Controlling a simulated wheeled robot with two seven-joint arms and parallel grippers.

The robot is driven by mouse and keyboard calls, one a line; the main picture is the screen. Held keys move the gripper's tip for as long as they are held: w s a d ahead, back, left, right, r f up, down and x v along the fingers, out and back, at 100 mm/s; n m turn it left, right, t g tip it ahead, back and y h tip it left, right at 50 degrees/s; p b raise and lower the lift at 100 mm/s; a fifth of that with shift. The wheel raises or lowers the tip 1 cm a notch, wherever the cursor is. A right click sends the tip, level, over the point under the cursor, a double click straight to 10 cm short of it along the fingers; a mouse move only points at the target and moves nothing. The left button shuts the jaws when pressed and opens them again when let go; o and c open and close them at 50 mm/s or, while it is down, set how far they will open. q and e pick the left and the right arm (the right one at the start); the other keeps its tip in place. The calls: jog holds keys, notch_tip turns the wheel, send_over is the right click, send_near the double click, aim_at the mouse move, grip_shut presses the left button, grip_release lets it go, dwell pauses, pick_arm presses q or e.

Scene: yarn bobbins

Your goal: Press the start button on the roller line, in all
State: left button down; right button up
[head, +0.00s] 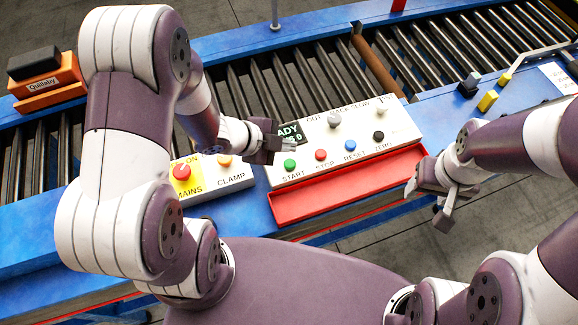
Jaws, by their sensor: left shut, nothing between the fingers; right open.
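The green start button (289,163) sits at the left end of the button row on the white control panel (336,161), above the label START. My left gripper (284,148) is shut and empty. Its tips are over the panel's left part, just above the start button in the picture; I cannot tell whether they touch anything. The gripper covers part of the small display (293,132), which reads "ADY" and a 0. My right gripper (427,205) is open and empty, right of the panel, beyond the red tray's right end.
Red, blue and black buttons continue the row, labelled STOP, RESET and ZERO. A red tray (349,187) lies in front. The roller line (250,92) runs behind.

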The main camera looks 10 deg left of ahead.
aim_at(287, 165)
pick_arm(q)
notch_tip(287, 165, down, 4)
jog(key=b, duration=0.3)
jog(key=shift+w+d+f, duration=0.15)
jog(key=shift+f, duration=0.3)
pick_arm(e)
notch_tip(287, 165, down, 4)
jog(key=shift+w+d+f, duration=0.1)
jog(key=shift+f, duration=0.15)
pick_arm(q)
jog(key=shift+f, duration=0.1)
pick_arm(e)
jog(key=shift+f, duration=0.1)
dwell(0.8)
pick_arm(q)
jog(key=shift+f+b, duration=0.3)
jog(key=shift+b, duration=0.15)
pick_arm(e)
jog(key=shift+f, duration=0.2)
